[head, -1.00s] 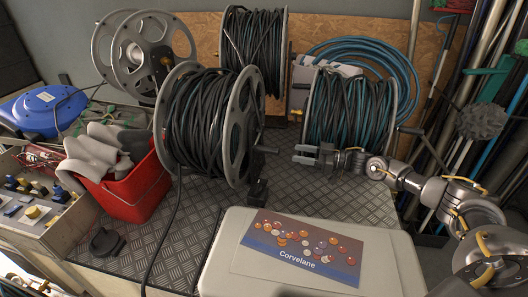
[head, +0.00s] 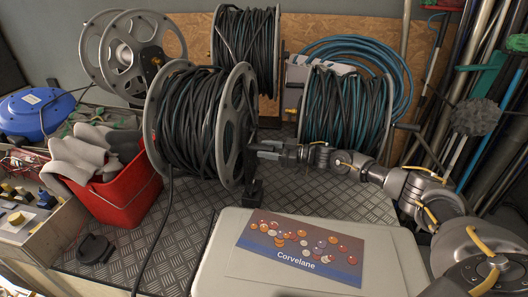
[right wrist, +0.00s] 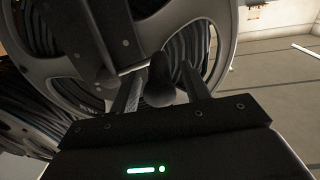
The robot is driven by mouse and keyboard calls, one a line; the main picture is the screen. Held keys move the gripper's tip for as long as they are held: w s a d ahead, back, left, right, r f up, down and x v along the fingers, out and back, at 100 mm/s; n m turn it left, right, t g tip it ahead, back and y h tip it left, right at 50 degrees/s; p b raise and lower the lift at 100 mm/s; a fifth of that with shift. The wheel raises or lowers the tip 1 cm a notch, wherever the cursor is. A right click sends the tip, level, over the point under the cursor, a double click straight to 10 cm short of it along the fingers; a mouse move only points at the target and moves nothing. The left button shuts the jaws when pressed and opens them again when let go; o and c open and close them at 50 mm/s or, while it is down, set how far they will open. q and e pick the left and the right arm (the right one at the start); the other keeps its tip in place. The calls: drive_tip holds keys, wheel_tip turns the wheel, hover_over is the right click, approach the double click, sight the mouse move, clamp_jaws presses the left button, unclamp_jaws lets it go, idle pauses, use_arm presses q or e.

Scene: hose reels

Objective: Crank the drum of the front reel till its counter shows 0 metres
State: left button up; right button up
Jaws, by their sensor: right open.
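The front reel is wound with dark hose (head: 188,120) between grey flanges (head: 238,112) and stands on the checkered metal deck. My right gripper (head: 262,149) is at the right side of this reel, at its crank. In the right wrist view my right gripper (right wrist: 158,88) is open, with a dark rounded crank knob (right wrist: 159,78) between its two fingers. I cannot tell whether the fingers touch the knob. The reel's flange (right wrist: 218,22) is just beyond. The counter's reading is not visible in either view. My left gripper is not in view.
A pale case labelled Corvelane (head: 215,270) stands in front. A red bin (head: 125,205) with grey gloves is left of the reel. A teal hose reel (head: 342,115) stands to the right, with another dark hose reel (head: 246,45) and an empty reel (head: 108,55) behind.

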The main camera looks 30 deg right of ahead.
drive_tip(key=shift+w+a, duration=0.45)
clamp_jaws()
